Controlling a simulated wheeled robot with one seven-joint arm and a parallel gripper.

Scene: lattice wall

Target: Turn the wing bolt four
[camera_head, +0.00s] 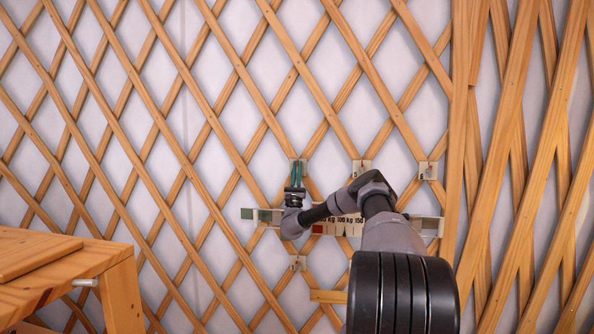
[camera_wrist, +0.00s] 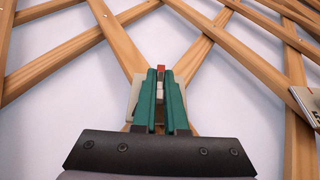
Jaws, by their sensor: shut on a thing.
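My gripper (camera_head: 298,170) is raised against the lattice wall, at a small pale plate (camera_head: 303,162) where slats cross. In the wrist view its two green fingers (camera_wrist: 161,78) are shut on a small pale piece with a red tip, the wing bolt (camera_wrist: 161,69). The fingers hide most of the bolt and the middle of its plate (camera_wrist: 136,92). I cannot read a number on this plate. Two more plates hang to the right at about the same height, one in the middle (camera_head: 361,168) and one further right (camera_head: 428,171).
A pale rail (camera_head: 433,226) with kg labels runs across the lattice below the plates, partly behind my arm. Another small plate (camera_head: 297,262) sits lower down. A wooden table (camera_head: 60,262) stands at the lower left. Thick wooden posts (camera_head: 464,130) rise at the right.

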